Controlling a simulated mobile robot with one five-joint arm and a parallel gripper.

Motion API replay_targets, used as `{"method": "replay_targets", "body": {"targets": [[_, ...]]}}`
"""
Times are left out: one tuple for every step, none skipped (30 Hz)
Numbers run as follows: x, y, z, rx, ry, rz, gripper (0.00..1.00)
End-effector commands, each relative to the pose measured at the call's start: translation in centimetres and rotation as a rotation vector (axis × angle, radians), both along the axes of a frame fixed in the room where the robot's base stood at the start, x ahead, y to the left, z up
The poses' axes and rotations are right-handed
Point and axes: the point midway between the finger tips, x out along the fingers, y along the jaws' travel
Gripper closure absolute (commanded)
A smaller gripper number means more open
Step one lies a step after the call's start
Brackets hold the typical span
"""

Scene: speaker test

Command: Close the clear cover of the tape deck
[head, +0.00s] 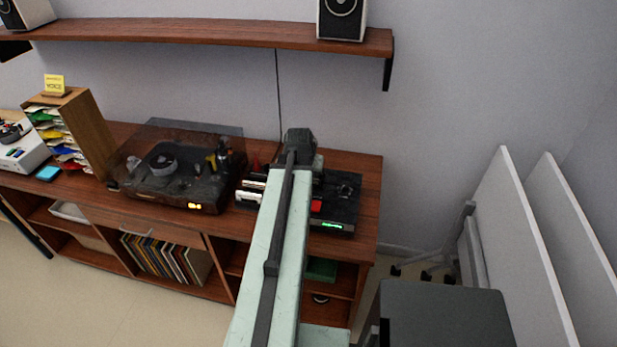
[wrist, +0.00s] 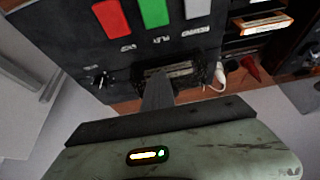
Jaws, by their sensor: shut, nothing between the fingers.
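A black deck (head: 342,198) with a lit green display and a red key stands at the right end of the wooden cabinet, partly hidden behind my arm. It looks like the tape deck. In the wrist view the black deck (wrist: 75,40) fills the upper left, with red, green and white keys and a dark recess (wrist: 185,70). My gripper (wrist: 157,78) is shut and empty, its tips seen over this recess; I cannot tell whether they touch. In the head view my arm hides the fingers. I cannot clearly make out the deck's clear cover or how it stands.
A unit with a smoky clear lid (head: 150,148) and an orange display stands left of the deck. A wooden letter rack (head: 90,125) is farther left. A wall shelf (head: 220,33) with speakers hangs above. White panels (head: 515,240) stand at the right.

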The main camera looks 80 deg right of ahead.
Motion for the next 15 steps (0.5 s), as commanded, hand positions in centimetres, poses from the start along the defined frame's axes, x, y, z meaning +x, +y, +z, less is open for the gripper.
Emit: {"method": "replay_targets", "body": {"targets": [[0.1,0.2,-0.3,0.01,-0.004,-0.001,1.0],[0.1,0.2,-0.3,0.01,-0.004,-0.001,1.0],[0.1,0.2,-0.3,0.011,-0.005,-0.001,1.0],[0.0,0.2,-0.3,0.011,-0.005,-0.001,1.0],[0.0,0.2,-0.3,0.011,-0.005,-0.002,1.0],[0.0,0.2,-0.3,0.012,-0.005,-0.002,1.0],[0.0,0.2,-0.3,0.012,-0.005,-0.002,1.0],[0.0,0.2,-0.3,0.012,-0.005,-0.002,1.0],[0.0,0.2,-0.2,0.012,-0.005,-0.002,1.0],[0.0,0.2,-0.1,0.012,-0.005,-0.002,1.0],[0.0,0.2,0.1,0.012,-0.005,-0.002,1.0],[0.0,0.2,0.3,0.011,-0.005,-0.002,1.0],[0.0,0.2,0.5,0.011,-0.005,-0.002,1.0],[0.0,0.2,0.7,0.011,-0.005,-0.002,1.0],[0.0,0.2,1.0,0.01,-0.004,-0.003,1.0]]}}
